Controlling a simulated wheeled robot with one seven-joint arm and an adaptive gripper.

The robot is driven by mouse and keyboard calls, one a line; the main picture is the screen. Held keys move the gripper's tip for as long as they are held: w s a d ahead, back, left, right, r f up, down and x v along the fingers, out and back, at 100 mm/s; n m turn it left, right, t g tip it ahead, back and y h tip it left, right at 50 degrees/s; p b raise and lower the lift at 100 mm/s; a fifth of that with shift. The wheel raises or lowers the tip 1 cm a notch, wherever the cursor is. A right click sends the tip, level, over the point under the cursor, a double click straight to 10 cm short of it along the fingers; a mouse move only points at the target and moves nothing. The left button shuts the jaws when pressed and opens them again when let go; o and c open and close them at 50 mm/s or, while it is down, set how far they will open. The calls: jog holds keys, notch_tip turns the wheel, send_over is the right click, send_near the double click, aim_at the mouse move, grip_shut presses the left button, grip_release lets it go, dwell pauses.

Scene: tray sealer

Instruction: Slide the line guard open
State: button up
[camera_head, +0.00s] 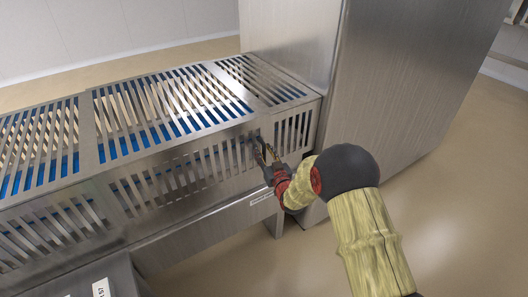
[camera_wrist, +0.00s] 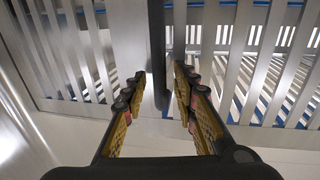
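The line guard (camera_head: 190,165) is a slatted metal cover over a blue conveyor. Its slats also fill the wrist view (camera_wrist: 245,60). A dark upright handle bar (camera_wrist: 157,60) stands on the guard's front face in the wrist view. My gripper (camera_head: 263,150) is at the right part of the guard's front face. In the wrist view my gripper (camera_wrist: 158,92) has its fingers spread, one on each side of the bar. Clear gaps show between the bar and both fingers. In the head view the fingers mostly hide the handle.
A tall steel cabinet (camera_head: 415,70) stands at the guard's right end, close to my arm. A labelled steel box (camera_head: 85,280) is at the lower left. The floor (camera_head: 470,190) to the right is clear. Blue conveyor surface (camera_head: 150,130) shows through the slats.

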jog(key=c, duration=0.4)
jog(key=c, duration=0.3)
grip_shut()
